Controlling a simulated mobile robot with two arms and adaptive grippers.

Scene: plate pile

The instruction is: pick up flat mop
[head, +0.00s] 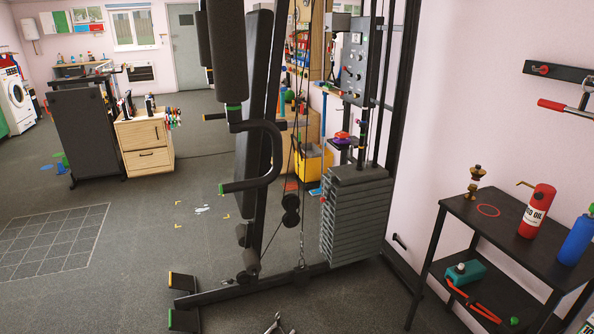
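A thin blue pole (323,132) stands upright behind the weight machine, near the shelf and the yellow bin. A flat blue piece (316,191) lies on the floor at its lower end; together they look like the flat mop. The weight machine partly hides that area, and the mop is small and far off.
A tall black weight machine (262,120) with a weight stack (356,215) blocks the middle. A dark side table (470,222) holding a red bottle (537,211) stands right. A yellow bin (312,168) stands near the mop. Floor is open on the left (130,250).

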